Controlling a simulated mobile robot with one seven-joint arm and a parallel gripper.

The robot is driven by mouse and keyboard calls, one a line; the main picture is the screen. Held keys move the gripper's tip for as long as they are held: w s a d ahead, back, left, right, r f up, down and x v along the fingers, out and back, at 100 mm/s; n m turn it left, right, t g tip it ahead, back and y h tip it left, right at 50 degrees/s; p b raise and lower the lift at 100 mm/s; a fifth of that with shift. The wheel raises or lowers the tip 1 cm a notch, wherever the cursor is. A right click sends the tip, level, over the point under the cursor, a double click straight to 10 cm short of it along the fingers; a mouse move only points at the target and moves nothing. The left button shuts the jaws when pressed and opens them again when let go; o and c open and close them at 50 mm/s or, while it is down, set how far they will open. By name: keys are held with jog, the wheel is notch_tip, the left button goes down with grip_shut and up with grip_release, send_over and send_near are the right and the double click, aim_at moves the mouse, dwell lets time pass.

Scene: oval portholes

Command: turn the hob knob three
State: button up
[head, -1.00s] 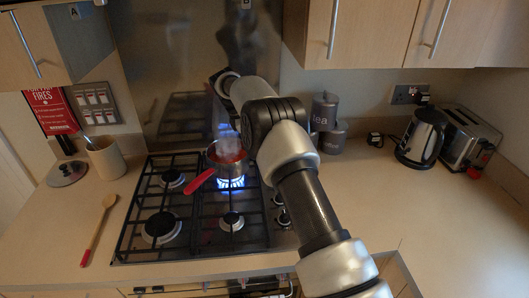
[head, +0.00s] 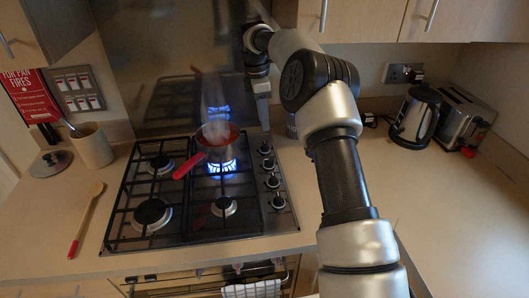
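The gas hob (head: 190,235) has a column of several dark knobs with silver rims along its right side. From back to front I see a back knob (head: 265,149), a second (head: 268,163), a third (head: 272,181) and a front knob (head: 278,201). No numbers are readable, so I cannot tell which is knob three. My gripper (head: 264,122) hangs pointing down behind the back knob, apparently above the hob's back right corner and apart from the knobs. Its fingers are too small and dark to read.
A steaming pan (head: 216,148) with a red handle sits over a lit blue flame (head: 222,167). A wooden spoon (head: 85,220) lies left of the hob. A kettle (head: 415,118) and toaster (head: 462,120) stand right. The right worktop (head: 455,215) is largely clear.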

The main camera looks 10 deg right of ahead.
aim_at(269, 159)
jog(key=shift+y, duration=0.6)
jog(key=f, duration=0.5)
jog(key=d+f, duration=0.1)
jog(key=f, duration=1)
jog(key=shift+d+f, duration=0.1)
jog(key=shift+d, duration=0.3)
